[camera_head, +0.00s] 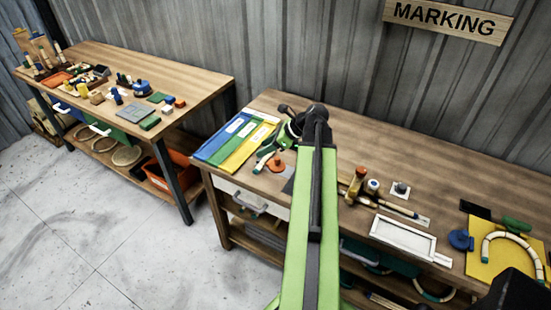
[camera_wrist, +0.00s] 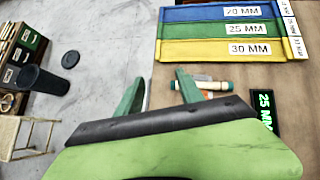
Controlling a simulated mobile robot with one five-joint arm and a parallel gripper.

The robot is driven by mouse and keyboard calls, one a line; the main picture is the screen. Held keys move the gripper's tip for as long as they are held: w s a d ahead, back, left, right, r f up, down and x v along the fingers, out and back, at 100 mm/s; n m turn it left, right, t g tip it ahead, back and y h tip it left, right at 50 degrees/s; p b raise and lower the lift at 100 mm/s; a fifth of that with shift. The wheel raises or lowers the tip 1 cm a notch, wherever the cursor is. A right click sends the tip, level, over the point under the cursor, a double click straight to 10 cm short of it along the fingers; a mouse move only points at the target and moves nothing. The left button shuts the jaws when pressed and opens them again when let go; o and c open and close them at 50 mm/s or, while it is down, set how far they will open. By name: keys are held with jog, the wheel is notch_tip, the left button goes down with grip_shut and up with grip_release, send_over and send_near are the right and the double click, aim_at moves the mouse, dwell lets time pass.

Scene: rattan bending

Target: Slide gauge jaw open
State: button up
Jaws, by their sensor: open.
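My gripper (camera_wrist: 160,82) is open, its two teal fingers apart, above the left edge of the right-hand bench in the wrist view. In the head view its green and black end is over the bench, near the coloured trays. A black plate (camera_wrist: 266,120) reading "25 MM" in green lies on the bench to the right of the fingers; it may be part of the gauge. A white and green marker-like piece (camera_wrist: 215,86) lies just right of the right finger. I cannot make out a gauge jaw with certainty; my gripper body hides part of the bench.
Blue, green and yellow trays (camera_wrist: 195,50) labelled 20, 25 and 30 MM lie beyond the fingers. An orange round piece (camera_head: 275,165) lies near my arm. Mallets, a white frame (camera_head: 403,238) and a yellow board (camera_head: 494,263) are to the right.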

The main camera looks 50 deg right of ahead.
aim_at(278, 159)
jog(key=s+d+m+h, duration=0.2)
jog(key=s+d+m, duration=0.1)
jog(key=s+d, duration=0.8)
jog(key=shift+t, duration=0.4)
jog(key=b+x, duration=1.2)
jog(key=x, duration=0.5)
jog(key=shift+a+f, duration=0.1)
jog(key=shift+a, duration=0.05)
jog(key=shift+w+f, duration=0.1)
jog(key=shift+w, duration=0.2)
jog(key=shift+c, duration=0.2)
jog(key=shift+a, duration=0.1)
grip_shut()
